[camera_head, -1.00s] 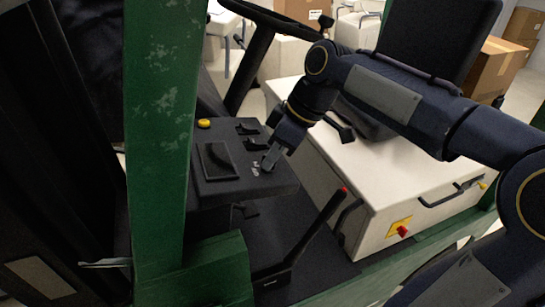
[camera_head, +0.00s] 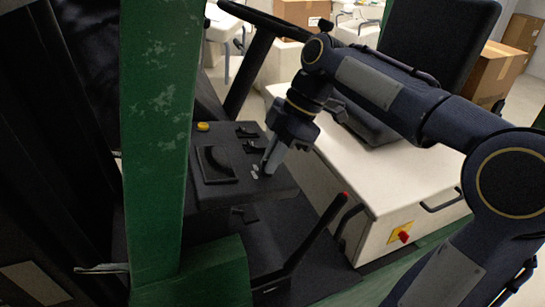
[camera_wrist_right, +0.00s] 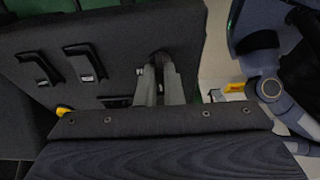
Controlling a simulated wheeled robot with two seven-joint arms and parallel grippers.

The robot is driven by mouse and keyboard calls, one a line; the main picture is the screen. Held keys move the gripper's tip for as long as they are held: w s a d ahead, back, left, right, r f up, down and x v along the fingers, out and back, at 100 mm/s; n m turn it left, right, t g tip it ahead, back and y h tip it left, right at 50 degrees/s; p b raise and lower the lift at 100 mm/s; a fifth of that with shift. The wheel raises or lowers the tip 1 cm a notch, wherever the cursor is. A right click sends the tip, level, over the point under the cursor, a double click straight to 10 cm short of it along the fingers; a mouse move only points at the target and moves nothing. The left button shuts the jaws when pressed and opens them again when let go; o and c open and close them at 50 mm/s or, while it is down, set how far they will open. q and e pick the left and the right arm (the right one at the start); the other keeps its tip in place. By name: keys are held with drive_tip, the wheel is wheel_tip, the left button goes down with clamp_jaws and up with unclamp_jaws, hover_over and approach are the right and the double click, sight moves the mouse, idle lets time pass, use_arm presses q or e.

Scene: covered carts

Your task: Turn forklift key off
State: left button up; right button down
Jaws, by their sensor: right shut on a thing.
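The forklift's dark console (camera_head: 222,190) stands left of centre in the head view. My right gripper (camera_head: 267,169) reaches down to the console's right part. In the right wrist view its two grey fingers (camera_wrist_right: 160,72) are close together around a small dark key (camera_wrist_right: 160,57) at the console surface. The fingers cover most of the key, so its angle cannot be told. In the head view the key is hidden behind the fingertips. My left gripper is not seen.
A yellow button (camera_head: 203,127) and small black levers (camera_head: 247,131) sit on the console. A green post (camera_head: 157,120) stands left. A red-tipped lever (camera_head: 322,229) rises below my arm. A white housing (camera_head: 375,195) with a red-yellow switch (camera_head: 402,236) and a black seat are right.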

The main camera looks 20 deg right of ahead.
drive_tip(key=shift+r, duration=0.1)
idle(0.4)
drive_tip(key=c, duration=1.6)
unclamp_jaws()
drive_tip(key=shift+o, duration=0.2)
drive_tip(key=v, duration=0.7)
drive_tip(key=shift+d+r, duration=0.2)
drive_tip(key=shift+r, duration=0.1)
drive_tip(key=s+a+f+m+t+h, duration=0.1)
drive_tip(key=s+f+m+t, duration=0.1)
drive_tip(key=s+f+m, duration=0.6)
drive_tip(key=s+a+f+m+t, duration=0.2)
drive_tip(key=s+f+m+t, duration=0.1)
drive_tip(key=s+f+m, duration=0.6)
wheel_tip(320, 180, down, 3)
drive_tip(key=shift+s+a+f+m+h, duration=0.1)
drive_tip(key=shift+s+a+m+h, duration=0.3)
drive_tip(key=shift+m, duration=0.7)
